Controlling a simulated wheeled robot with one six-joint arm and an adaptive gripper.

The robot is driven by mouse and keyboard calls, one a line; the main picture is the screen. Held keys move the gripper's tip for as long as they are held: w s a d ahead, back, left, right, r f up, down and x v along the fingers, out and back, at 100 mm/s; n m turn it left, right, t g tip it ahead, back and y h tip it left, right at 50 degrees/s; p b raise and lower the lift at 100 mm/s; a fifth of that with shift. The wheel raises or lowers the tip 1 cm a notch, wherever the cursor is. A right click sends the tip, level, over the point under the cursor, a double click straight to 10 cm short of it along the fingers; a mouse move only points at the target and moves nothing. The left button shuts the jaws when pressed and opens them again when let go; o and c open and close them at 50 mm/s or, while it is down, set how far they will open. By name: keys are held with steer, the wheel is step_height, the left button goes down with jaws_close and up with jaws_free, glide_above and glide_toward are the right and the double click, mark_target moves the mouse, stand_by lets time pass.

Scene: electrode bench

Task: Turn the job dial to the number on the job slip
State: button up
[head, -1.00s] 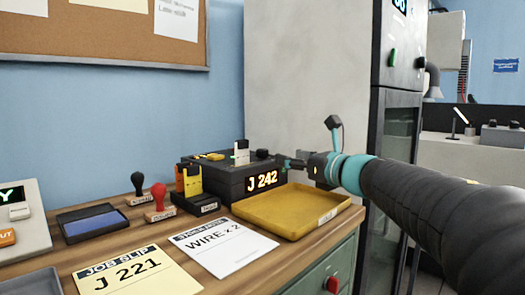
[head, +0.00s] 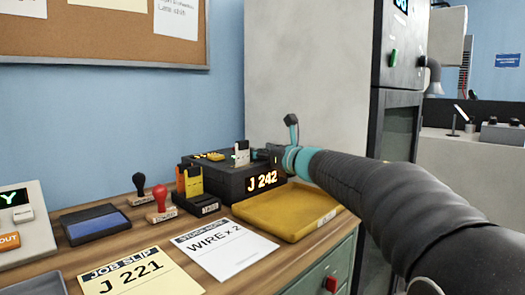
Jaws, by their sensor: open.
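The yellow job slip (head: 128,274) lies on the bench at the front left and reads "J 221". The dark job box (head: 225,180) stands at the back of the bench, and its lit display (head: 263,181) reads "J 242". I cannot make out the dial itself; it may be hidden by my arm or the box. My gripper (head: 277,158) is open at the box's right end, close above its top edge. Its fingers are small and partly hidden, and I cannot tell whether they touch anything.
A yellow tray (head: 266,222) sits in front of the box, beneath my arm. A white "WIRE x 2" card (head: 222,252), a red-handled stamp (head: 160,202), a black-handled stamp (head: 140,186) and a blue ink pad (head: 95,223) lie to the left. A tall cabinet stands behind.

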jaws_close()
steer(key=shift+n+g+y+b, duration=0.35)
steer(key=shift+n+g+y, duration=0.15)
steer(key=shift+y, duration=0.1)
steer(key=shift+d+r+n+g+y, duration=0.1)
steer(key=shift+n+g+y, duration=0.6)
steer(key=shift+g+y, duration=0.1)
steer(key=shift+n+g+y, duration=1.1)
steer(key=shift+n+g, duration=0.1)
steer(key=shift+g, duration=0.3)
